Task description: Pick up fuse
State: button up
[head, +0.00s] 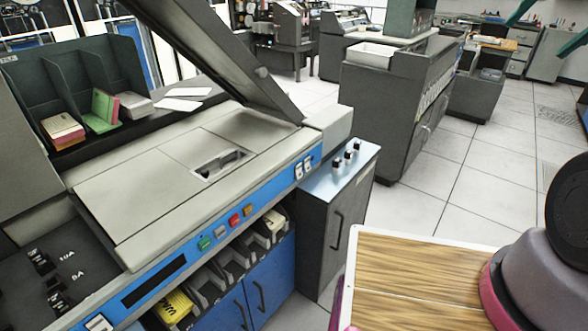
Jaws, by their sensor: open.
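Three small upright black pieces with pale parts (347,157) stand in a row on the bluish top of the low grey cabinet; they may be fuses, but they are too small to be sure. At the lower left, a dark panel (85,278) carries white labels that seem to read 10A and 5A. Small black fittings (43,262) sit beside the labels, and I cannot tell whether they hold fuses. My gripper is not in view.
The beige machine (160,180) has its dark lid raised. Its blue front has buttons, and bins (205,285) below hold a yellow pack. Card stacks (62,130) stand in dividers at left. Tiled floor (440,190) is clear beyond the grey cabinet (335,220).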

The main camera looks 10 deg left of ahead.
aim_at(337, 162)
jog(key=u, duration=0.6)
jog(key=i+j+u, duration=0.35)
jog(key=i, duration=0.15)
jog(key=l, duration=0.1)
